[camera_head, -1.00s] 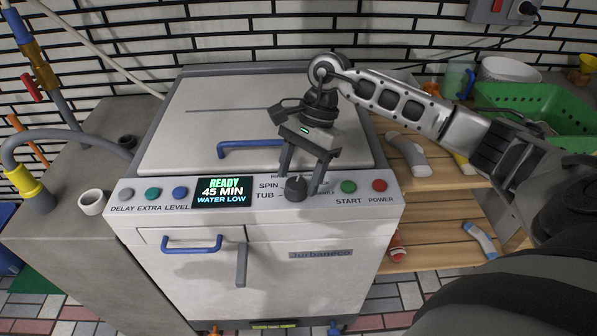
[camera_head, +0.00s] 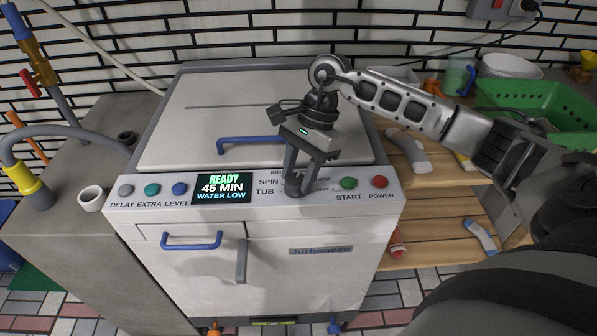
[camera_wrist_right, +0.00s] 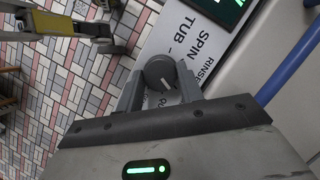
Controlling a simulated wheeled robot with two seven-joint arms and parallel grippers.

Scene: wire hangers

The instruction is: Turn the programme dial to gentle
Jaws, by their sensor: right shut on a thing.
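The programme dial (camera_wrist_right: 159,71) is a round dark grey knob with a short white pointer mark, on the washing machine's white control panel (camera_head: 230,211). In the wrist view the pointer slants down and right. My right gripper (camera_wrist_right: 160,85) has one finger on each side of the knob and is shut on it. In the head view the gripper (camera_head: 299,186) covers most of the dial. Labels SPIN and TUB show left of it, and part of a GENTLE label (camera_head: 326,189) shows to its right. My left gripper is not in view.
START (camera_head: 348,183) and POWER (camera_head: 379,183) buttons sit right of the dial. A blue lid handle (camera_head: 252,142) lies behind the panel. A green crate (camera_head: 540,100) stands on shelving at the right.

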